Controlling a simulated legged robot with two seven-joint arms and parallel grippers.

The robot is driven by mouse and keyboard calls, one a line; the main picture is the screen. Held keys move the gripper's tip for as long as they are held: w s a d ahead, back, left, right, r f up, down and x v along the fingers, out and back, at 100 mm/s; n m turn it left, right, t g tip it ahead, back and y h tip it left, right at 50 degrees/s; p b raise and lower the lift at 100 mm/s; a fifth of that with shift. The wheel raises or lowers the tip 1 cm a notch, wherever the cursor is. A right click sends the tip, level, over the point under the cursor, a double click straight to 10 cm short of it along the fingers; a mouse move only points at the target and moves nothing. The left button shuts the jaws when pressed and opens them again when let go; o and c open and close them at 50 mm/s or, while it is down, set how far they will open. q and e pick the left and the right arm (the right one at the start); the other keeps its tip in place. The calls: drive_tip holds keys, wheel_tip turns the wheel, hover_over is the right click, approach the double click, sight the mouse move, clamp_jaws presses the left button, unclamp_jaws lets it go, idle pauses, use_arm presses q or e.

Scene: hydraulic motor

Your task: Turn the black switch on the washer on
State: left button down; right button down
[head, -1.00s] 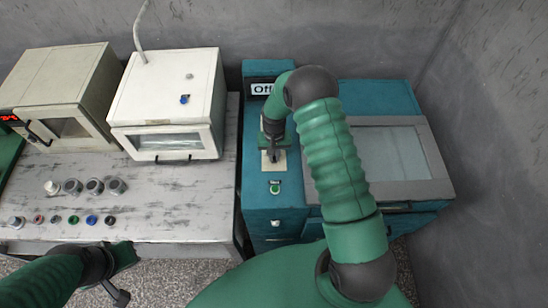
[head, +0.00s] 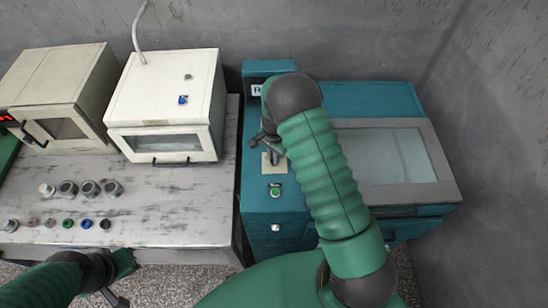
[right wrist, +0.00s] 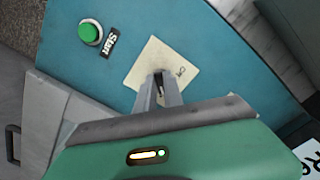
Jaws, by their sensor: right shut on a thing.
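The teal washer (head: 375,95) stands at the right, with a cream switch plate (head: 266,165) on its narrow left section. My right gripper (head: 273,157) is at this plate, its fingers pointing down at it. In the right wrist view the fingers (right wrist: 160,84) are close together over the plate (right wrist: 146,64), shut on the black switch. The switch (right wrist: 159,76) is mostly hidden between the fingertips. A small label is printed beside it, too small to read surely. My left gripper (head: 112,292) is low at the left, near the table's front edge, its fingers unclear.
A display sign (head: 257,90) behind the plate shows "R", the rest hidden by my arm. A green Start button (head: 275,190) sits in front of the plate. A white oven-like box (head: 165,100) and several small parts stand on the table (head: 150,200) to the left.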

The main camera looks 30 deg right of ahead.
drive_tip(key=shift+w+r+m, duration=0.1)
drive_tip(key=shift+w+m, duration=0.05)
drive_tip(key=shift+m, duration=0.35)
drive_tip(key=c, duration=1.5)
unclamp_jaws()
drive_tip(key=shift+o, duration=0.2)
drive_tip(key=shift+r, duration=0.4)
wheel_tip(320, 180, up, 16)
drive_tip(key=b, duration=0.3)
drive_tip(key=shift+f, duration=0.1)
